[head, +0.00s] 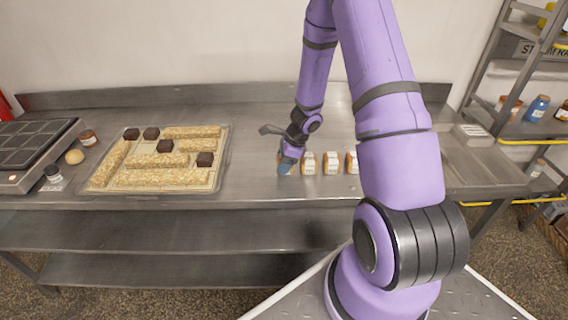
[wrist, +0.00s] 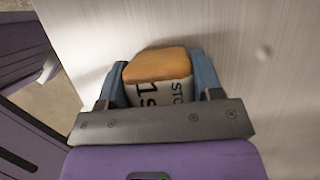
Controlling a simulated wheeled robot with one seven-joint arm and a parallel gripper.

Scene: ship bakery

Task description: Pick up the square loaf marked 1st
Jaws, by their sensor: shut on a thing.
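The square loaf marked 1st (wrist: 158,70) has a brown top and a white label with black print reading "1s" and part of "STO". My gripper (wrist: 160,82) is shut on it, with a blue finger on each side. In the head view my gripper (head: 289,160) is at the left end of a row of loaves and mostly hides the held loaf. I cannot tell whether the loaf touches the counter or is just above it. Two more labelled loaves, a near one (head: 309,163) and another (head: 331,163), stand to its right.
One further loaf (head: 352,162) is partly hidden by my arm. A clear tray (head: 222,165) with grainy bars and dark cubes lies to the left on the steel counter (head: 255,185). A dark mould pan (head: 30,150), jars and a shelf rack (head: 500,75) stand farther out.

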